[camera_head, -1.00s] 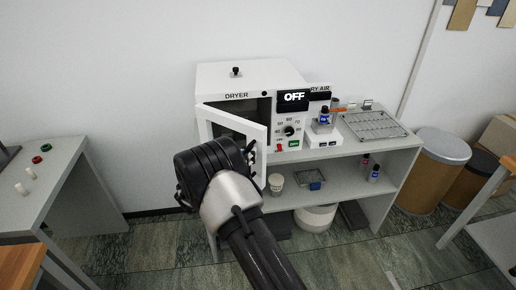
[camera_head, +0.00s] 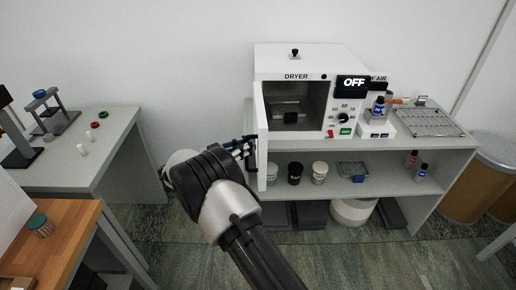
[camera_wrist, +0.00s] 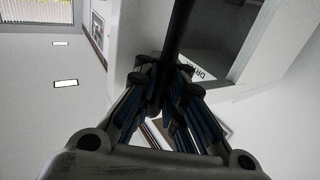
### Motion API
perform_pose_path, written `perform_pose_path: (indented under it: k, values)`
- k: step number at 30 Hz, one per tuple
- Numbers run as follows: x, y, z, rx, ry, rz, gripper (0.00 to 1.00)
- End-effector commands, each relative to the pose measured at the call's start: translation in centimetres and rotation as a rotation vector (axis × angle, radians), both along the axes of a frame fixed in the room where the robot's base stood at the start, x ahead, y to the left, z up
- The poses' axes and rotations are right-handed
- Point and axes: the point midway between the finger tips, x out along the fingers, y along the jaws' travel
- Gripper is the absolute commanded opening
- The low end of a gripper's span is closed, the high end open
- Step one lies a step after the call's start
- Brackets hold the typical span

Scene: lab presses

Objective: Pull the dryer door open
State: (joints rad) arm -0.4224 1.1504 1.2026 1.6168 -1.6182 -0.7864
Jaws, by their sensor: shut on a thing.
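The white dryer (camera_head: 297,66) stands on the grey shelf unit. Its door (camera_head: 261,136) is swung open toward me and seen nearly edge-on, on the left side of the dark chamber (camera_head: 291,105). A small object (camera_head: 289,108) is visible inside the chamber. My gripper (camera_head: 247,146) is at the door's outer left side, shut on the door handle, which is mostly hidden by the fingers. In the wrist view my gripper (camera_wrist: 165,100) is closed around a dark bar, the handle (camera_wrist: 180,30), with the white dryer body behind.
Several cups, one of them black (camera_head: 295,172), stand on the lower shelf below the door. A wire rack (camera_head: 427,121) and bottles are right of the dryer. A grey table (camera_head: 105,150) and wooden table (camera_head: 55,235) stand left. Floor between them is clear.

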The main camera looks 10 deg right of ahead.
Motion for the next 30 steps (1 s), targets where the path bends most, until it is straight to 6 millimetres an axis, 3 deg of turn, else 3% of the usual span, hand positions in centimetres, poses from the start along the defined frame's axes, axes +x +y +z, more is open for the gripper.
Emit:
perform_pose_path:
  k: [9,23,24,30]
  values:
    - [0.6,2.2,-0.4,-0.002,0.008,-0.003,0.00]
    - [0.7,2.5,-0.4,-0.002,0.011,-0.002,0.00]
    - [0.7,2.5,-0.4,-0.002,0.011,-0.002,0.11]
    - [0.8,2.4,-0.3,-0.002,0.008,-0.001,0.24]
